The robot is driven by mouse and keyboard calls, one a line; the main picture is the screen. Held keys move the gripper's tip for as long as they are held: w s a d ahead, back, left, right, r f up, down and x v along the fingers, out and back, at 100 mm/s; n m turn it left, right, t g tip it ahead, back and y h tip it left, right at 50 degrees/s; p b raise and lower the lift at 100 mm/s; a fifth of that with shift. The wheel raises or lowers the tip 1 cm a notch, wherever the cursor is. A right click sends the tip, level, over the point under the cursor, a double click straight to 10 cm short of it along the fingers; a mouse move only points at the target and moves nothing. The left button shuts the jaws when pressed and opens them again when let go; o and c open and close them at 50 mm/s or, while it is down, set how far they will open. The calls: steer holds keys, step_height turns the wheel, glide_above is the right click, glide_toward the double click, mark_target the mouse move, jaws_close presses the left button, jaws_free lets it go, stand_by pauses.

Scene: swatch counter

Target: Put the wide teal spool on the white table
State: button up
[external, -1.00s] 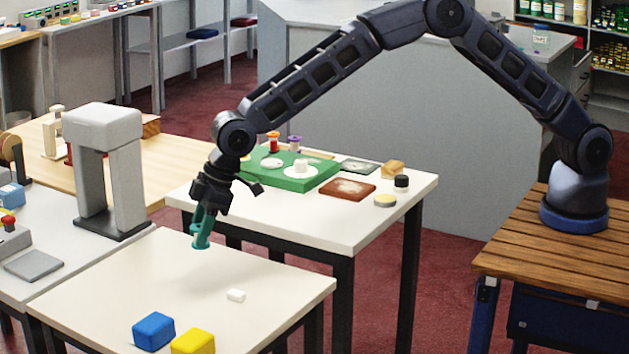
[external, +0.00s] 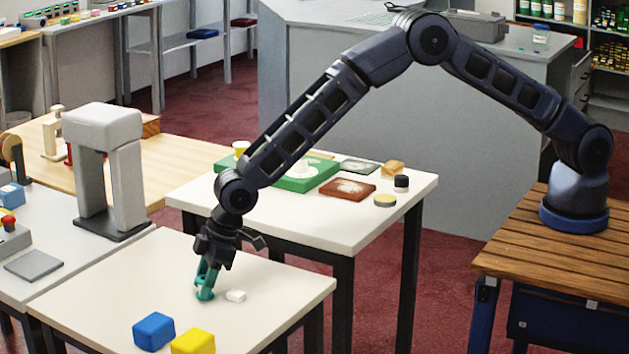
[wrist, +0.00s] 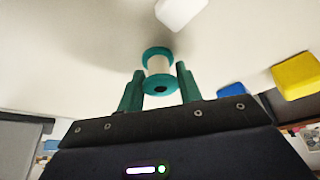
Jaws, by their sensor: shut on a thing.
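The teal spool (wrist: 158,62), with teal flanges and a pale core, is between the two teal fingers of my gripper (wrist: 160,82) in the wrist view. My gripper (external: 207,274) is shut on it and points down over the front white table (external: 110,292). In the external view the spool (external: 205,294) is low, at or just above the tabletop. I cannot tell whether it touches. The fingers partly hide it there.
A small white block (external: 236,296) lies close to the right of the spool. A blue block (external: 153,331) and a yellow block (external: 193,342) sit at the table's front. A grey arch (external: 104,165) stands behind on the left. The table's left part is clear.

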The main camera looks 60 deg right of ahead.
steer(key=o, duration=1)
steer(key=shift+f, duration=0.1)
steer(key=shift+o, duration=0.2)
steer(key=v, duration=1.2)
steer(key=shift+r, duration=0.2)
